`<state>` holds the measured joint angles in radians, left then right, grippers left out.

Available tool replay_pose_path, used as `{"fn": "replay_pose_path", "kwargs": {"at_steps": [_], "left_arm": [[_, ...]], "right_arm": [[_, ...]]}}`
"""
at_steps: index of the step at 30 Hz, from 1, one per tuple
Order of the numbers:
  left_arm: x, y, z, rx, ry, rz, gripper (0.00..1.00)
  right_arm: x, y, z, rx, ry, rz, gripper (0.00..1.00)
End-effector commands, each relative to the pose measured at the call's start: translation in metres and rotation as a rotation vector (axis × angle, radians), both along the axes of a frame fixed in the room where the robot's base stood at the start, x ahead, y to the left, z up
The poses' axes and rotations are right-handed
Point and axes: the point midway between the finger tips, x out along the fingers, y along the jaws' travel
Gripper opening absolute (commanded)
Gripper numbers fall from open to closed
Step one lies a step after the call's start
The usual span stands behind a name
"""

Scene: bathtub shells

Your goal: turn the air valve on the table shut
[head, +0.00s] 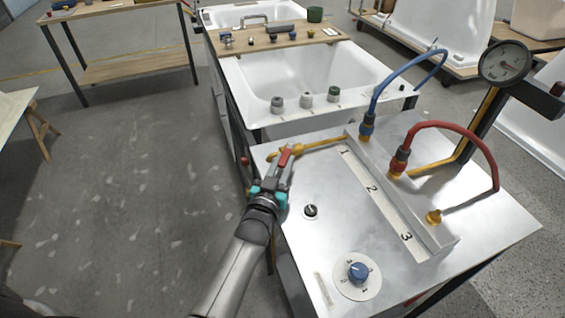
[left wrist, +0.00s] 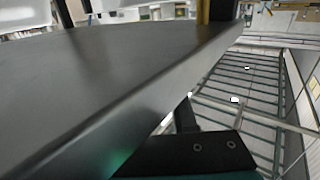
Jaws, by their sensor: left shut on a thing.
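The air valve (head: 297,150) sits on a yellow pipe at the far left edge of the metal-topped table (head: 310,260). Its red lever (head: 285,156) points toward the front, at an angle across the pipe. My left gripper (head: 285,166) is shut on the red lever, with a finger on each side of it. The fingers hide part of the lever. The left wrist view shows mostly a grey surface close up, and neither valve nor lever can be made out there. My right gripper is in neither view.
A numbered manifold (head: 385,195) carries a blue hose (head: 400,75) and a red hose (head: 465,135). A pressure gauge (head: 506,63) stands at the back right. A blue knob (head: 358,271) and small black knob (head: 311,210) are on the tabletop. A white bathtub (head: 310,75) stands behind.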

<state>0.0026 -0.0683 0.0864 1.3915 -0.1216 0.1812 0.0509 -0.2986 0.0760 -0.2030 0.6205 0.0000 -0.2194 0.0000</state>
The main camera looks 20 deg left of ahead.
Motion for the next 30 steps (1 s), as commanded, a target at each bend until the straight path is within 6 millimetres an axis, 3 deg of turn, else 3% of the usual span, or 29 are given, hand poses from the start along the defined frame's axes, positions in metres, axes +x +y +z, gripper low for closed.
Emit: {"fn": "replay_pose_path", "kwargs": {"at_steps": [8, 9, 17, 25, 30], "left_arm": [[0.0, 0.0, 0.001, 0.0, -0.002, 0.0, 0.0], [0.0, 0.0, 0.001, 0.0, -0.002, 0.0, 0.27], [0.0, 0.0, 0.001, 0.0, -0.002, 0.0, 0.55], [-0.001, 0.0, 0.001, 0.0, -0.001, 0.0, 0.55], [-0.015, -0.001, 0.0, 0.0, 0.001, 0.0, 0.55]], "right_arm": [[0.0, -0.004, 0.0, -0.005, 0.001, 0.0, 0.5], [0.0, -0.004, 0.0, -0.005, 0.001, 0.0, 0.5], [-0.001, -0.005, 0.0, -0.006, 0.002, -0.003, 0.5], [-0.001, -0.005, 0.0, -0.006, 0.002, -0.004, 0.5], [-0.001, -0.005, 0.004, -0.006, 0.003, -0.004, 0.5]]}}
